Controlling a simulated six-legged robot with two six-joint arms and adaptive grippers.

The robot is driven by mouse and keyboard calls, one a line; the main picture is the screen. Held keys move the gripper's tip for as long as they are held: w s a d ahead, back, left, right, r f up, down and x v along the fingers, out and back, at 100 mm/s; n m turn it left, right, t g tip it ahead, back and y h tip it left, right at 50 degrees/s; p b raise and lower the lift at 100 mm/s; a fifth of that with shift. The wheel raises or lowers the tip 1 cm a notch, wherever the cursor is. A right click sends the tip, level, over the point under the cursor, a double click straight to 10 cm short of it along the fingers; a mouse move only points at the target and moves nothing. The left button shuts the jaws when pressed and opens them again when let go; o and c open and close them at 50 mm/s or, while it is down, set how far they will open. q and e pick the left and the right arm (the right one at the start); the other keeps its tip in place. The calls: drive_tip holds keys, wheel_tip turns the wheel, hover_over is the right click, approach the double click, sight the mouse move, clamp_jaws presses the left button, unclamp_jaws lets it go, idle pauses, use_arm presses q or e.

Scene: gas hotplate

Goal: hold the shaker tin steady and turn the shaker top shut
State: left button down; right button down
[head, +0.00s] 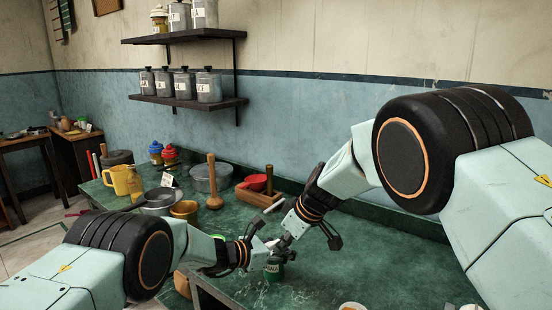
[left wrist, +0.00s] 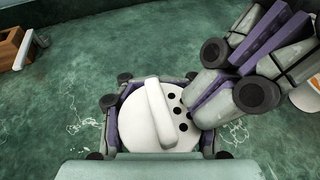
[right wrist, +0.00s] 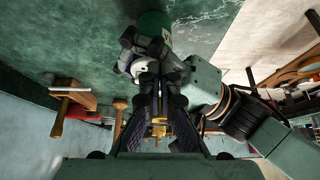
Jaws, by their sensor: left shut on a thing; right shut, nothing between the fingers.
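The shaker tin (head: 272,274) is a small dark green labelled tin, upright on the green worktop. My left gripper (head: 268,258) is shut around it. In the left wrist view the shaker top (left wrist: 182,138) is a white disc with several dark holes and a raised white bar (left wrist: 160,112) across it. My right gripper (head: 284,245) is shut and empty, just above the top. In the left wrist view its fingers (left wrist: 205,98) overlap the top's right edge, beside the bar; I cannot tell whether they touch. The tin's green side (right wrist: 153,25) shows in the right wrist view, partly hidden by my left gripper.
The worktop right of the tin is mostly clear.

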drive_tip(key=shift+s, duration=0.1)
wheel_tip(320, 180, up, 6)
drive_tip(key=shift+s+d, duration=0.2)
drive_tip(key=shift+d, duration=0.05)
idle(0.5)
use_arm(q)
drive_tip(key=c, duration=0.6)
unclamp_jaws()
